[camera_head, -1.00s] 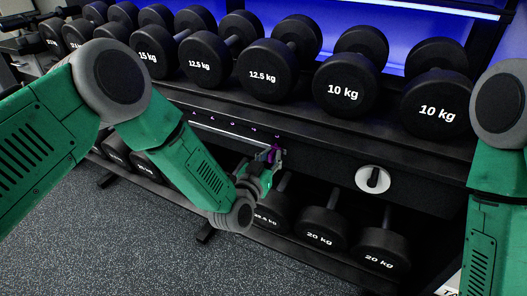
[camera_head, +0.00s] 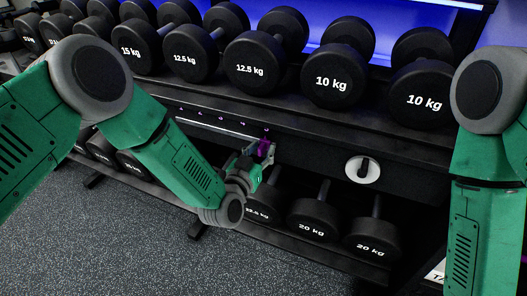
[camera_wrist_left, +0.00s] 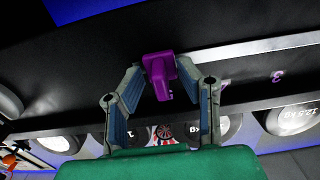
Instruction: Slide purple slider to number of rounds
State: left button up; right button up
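The purple slider (camera_head: 264,147) sits at the right end of a pale slotted track (camera_head: 205,127) on the front of the dumbbell rack in the head view. Small purple marks run above the track, too small to read there. My left gripper (camera_head: 259,153) is at the slider. In the left wrist view, the slider (camera_wrist_left: 160,72) stands between the two fingers of my left gripper (camera_wrist_left: 160,82), which are spread around it. A gap shows on the left side; contact on the right side is unclear. A purple 3 (camera_wrist_left: 277,76) is to the right. My right gripper is out of view.
Black dumbbells (camera_head: 255,66) line the upper shelf, and more (camera_head: 314,219) stand below the track. Open speckled floor (camera_head: 120,235) lies in front.

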pick_arm(q)
jog(key=shift+s, duration=0.1)
jog(key=v, duration=1.1)
jog(key=shift+s+a, duration=0.2)
jog(key=shift+s, duration=0.15)
jog(key=shift+d, duration=0.1)
jog(key=s+a+f+n+g+y+p, duration=0.1)
jog(key=s+a+f+g+y+p, duration=0.15)
jog(key=s+a+f+g, duration=0.35)
jog(key=s+a+f+g+y+p, duration=0.1)
jog(key=s+a+f+g+p, duration=0.25)
jog(key=s, duration=0.45)
jog(key=s+a+n+g+y+p, duration=0.2)
jog(key=s+a+g, duration=0.5)
jog(key=s, duration=0.9)
jog(key=a, duration=0.3)
jog(key=shift+s+a+r+y+p, duration=0.2)
jog(key=shift+s+r+y+p, duration=0.05)
jog(key=shift+s+y+p, duration=0.1)
